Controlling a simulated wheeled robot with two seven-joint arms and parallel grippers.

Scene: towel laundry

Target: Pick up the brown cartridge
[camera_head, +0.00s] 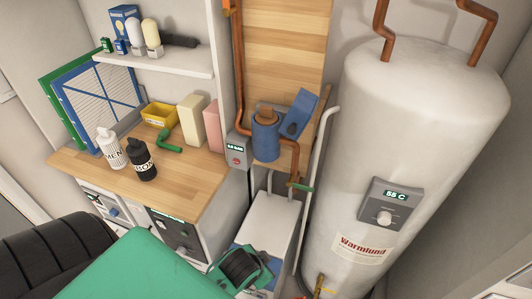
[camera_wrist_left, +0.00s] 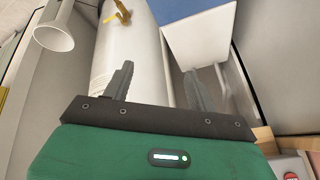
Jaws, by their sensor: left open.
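A brown piece (camera_head: 267,112), which looks like the brown cartridge, shows at the top of an upright blue housing (camera_head: 265,143) on the wooden wall panel. Only its upper part is visible; the housing hides the rest. A blue lid (camera_head: 298,115) stands tilted at the housing's right. My left gripper shows in the left wrist view (camera_wrist_left: 157,82), with its two dark fingers apart and nothing between them. In the head view, my green and black left arm is low in the picture, below the housing; its fingertips cannot be made out. The cartridge is not seen in the wrist view.
A large white tank (camera_head: 420,130) stands right of the housing. Copper pipes (camera_head: 240,80) and a grey gauge box (camera_head: 237,150) are close to the housing. A white box (camera_head: 270,220) is below. The wooden counter (camera_head: 195,197) at left carries bottles, a yellow bin and boxes.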

